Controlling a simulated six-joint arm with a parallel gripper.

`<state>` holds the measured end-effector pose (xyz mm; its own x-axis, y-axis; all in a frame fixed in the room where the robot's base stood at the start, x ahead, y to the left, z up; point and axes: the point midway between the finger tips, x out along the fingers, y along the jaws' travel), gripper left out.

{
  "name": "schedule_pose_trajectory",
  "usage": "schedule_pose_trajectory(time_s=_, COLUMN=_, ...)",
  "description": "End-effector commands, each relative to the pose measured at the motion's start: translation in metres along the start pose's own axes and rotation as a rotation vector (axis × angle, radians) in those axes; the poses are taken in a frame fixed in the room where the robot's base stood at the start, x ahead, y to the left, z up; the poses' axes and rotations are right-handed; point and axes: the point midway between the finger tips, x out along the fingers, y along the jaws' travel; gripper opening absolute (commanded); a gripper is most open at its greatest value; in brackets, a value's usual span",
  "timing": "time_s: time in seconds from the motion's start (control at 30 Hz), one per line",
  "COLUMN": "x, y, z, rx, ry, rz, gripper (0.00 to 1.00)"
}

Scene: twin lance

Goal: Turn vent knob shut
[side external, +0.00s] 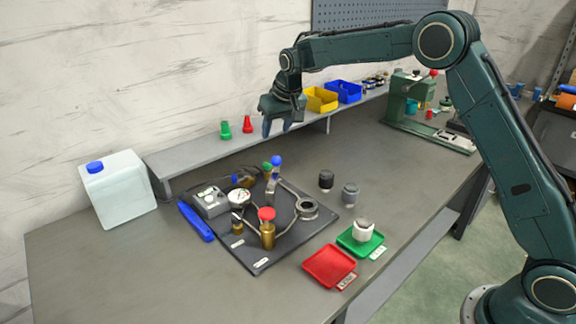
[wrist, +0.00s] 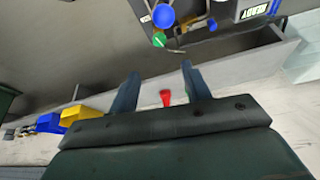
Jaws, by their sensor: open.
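A dark board (side external: 258,262) on the bench carries a pipe assembly with several coloured knobs. A red knob (side external: 266,213) tops a brass body at the front. A blue knob (side external: 276,160) and a green knob (side external: 267,166) sit at the back; the blue knob (wrist: 163,16) and green knob (wrist: 159,40) also show in the wrist view. I cannot tell which is the vent knob. A round gauge (side external: 239,197) stands at left. My gripper (side external: 277,127) is open and empty, high above and behind the board, pointing down; its fingers (wrist: 160,72) show in the wrist view.
A raised shelf (side external: 190,158) behind holds green and red cones, a yellow bin (side external: 321,99) and a blue bin (side external: 343,91). A white jug (side external: 118,190) stands left. A red tray (side external: 330,266) and green tray (side external: 360,244) lie at front right. The bench's front left is clear.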

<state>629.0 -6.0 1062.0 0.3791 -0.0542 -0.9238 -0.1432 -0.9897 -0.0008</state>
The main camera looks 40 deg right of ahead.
Motion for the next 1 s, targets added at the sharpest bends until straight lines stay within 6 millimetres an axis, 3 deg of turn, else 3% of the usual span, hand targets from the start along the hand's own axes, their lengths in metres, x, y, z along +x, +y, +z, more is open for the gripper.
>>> schedule_pose_trajectory(time_s=0.37, x=0.019, y=0.0, z=0.0, rx=0.002, ry=-0.003, rz=0.002, gripper=0.48)
schedule_pose_trajectory(time_s=1.0, x=0.111, y=0.001, z=0.0, rx=0.003, ry=-0.002, rz=0.002, gripper=0.48)
